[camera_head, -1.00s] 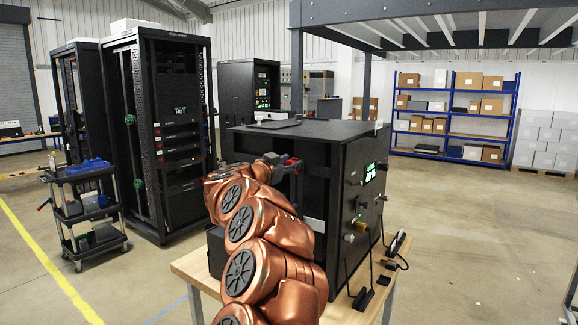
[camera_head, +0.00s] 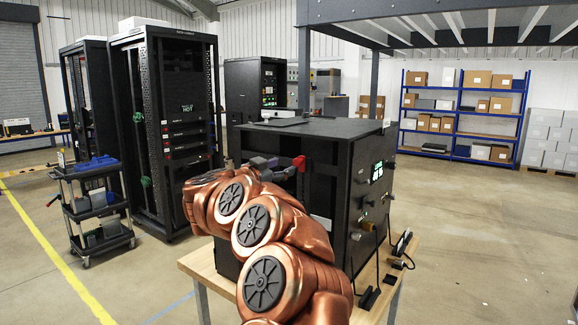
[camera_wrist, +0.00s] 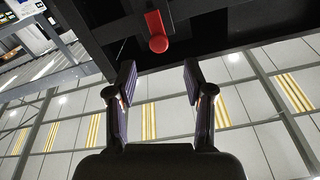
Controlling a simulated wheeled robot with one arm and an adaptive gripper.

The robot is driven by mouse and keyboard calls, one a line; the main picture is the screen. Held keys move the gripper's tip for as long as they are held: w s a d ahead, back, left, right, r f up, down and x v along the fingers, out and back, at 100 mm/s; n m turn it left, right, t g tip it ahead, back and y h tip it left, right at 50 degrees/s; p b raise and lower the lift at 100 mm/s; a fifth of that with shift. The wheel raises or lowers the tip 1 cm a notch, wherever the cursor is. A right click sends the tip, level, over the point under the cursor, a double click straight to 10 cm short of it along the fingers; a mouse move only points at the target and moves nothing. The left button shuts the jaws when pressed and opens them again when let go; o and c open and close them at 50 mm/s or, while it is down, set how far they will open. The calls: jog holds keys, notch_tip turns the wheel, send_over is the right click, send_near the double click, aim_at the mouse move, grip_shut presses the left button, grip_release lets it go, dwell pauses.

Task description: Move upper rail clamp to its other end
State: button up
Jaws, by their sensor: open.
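The upper rail clamp appears as a red piece (camera_head: 299,162) on the upper front of the black cabinet (camera_head: 345,130). It also shows in the wrist view (camera_wrist: 157,30), a red block with a rounded end mounted on a dark rail (camera_wrist: 185,22). My gripper (camera_wrist: 158,82) is open and empty, its two fingers apart below the red clamp in that picture and not touching it. In the head view my gripper (camera_head: 268,164) is just left of the clamp. My arm hides part of the cabinet's front.
The cabinet stands on a wooden bench (camera_head: 207,268). A tool cart (camera_head: 95,210) and tall black racks (camera_head: 165,130) stand at the left. Blue shelving (camera_head: 460,115) with boxes is at the back right. The floor at the right is clear.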

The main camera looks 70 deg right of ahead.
jog(key=shift+v, duration=1.95)
